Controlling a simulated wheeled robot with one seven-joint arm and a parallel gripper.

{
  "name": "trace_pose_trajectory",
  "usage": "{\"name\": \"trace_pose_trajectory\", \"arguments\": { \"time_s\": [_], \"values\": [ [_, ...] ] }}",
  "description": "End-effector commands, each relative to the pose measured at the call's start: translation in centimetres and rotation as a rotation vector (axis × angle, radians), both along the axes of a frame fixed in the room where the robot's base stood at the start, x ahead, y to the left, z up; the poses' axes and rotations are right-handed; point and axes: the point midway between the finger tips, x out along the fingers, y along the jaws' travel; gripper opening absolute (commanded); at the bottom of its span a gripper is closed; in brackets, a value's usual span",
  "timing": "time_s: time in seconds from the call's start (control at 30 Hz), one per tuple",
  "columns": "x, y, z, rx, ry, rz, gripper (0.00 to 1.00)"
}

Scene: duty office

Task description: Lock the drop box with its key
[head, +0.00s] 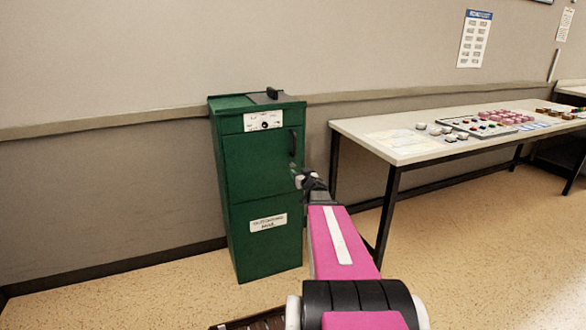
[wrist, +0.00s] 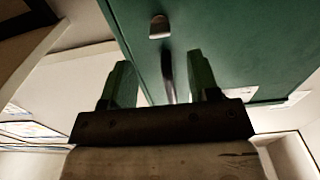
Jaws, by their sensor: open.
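The green drop box (head: 262,180) stands upright against the wall in the head view. A white plate (head: 263,120) near its top has small markings and a dark round spot, perhaps the keyhole. A dark upright handle (head: 292,146) is on the right of its front. My gripper (head: 304,180) is in front of the box's right side, below that handle. In the wrist view, my gripper (wrist: 161,85) is open, with a dark bar (wrist: 168,72) visible between its fingers. A small metal piece (wrist: 159,27) shows on the green surface (wrist: 225,45). I cannot make out a key.
A long table (head: 400,150) stands to the right with several small items on top. A second label (head: 268,222) is lower on the box front. Speckled floor is open in front of the table. A dark slatted thing (head: 255,322) lies at the bottom edge.

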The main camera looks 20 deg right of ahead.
Motion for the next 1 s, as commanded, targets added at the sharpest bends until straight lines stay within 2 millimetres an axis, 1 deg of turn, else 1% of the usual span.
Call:
{"name": "trace_pose_trajectory", "arguments": {
  "time_s": [0.03, 0.2, 0.3, 0.4, 0.53, 0.77, 0.8, 0.87, 0.9, 0.93, 1.0],
  "values": [
    [1.3, -0.1, -0.1, 0.0, -0.001, 0.001, 0.55],
    [4.4, 0.0, -0.1, 0.0, 0.0, -0.001, 0.55],
    [6.0, 0.1, -0.1, 0.0, 0.0, 0.0, 0.55],
    [7.1, 0.2, -0.1, 0.0, 0.0, 0.0, 0.55],
    [7.6, 0.2, -0.1, 0.0, 0.001, -0.001, 0.55],
    [7.6, 0.2, 0.0, 0.0, 0.001, -0.002, 0.55],
    [7.6, 0.2, 0.0, 0.0, 0.001, -0.002, 0.42],
    [7.6, 0.2, 0.0, 0.0, 0.001, -0.002, 0.23],
    [7.5, 0.2, 0.0, 0.0, 0.001, -0.002, 0.1],
    [7.5, 0.2, 0.0, 0.0, 0.001, -0.001, 0.06],
    [7.5, 0.2, 0.0, 0.0, 0.001, -0.001, 0.06]
  ]
}}
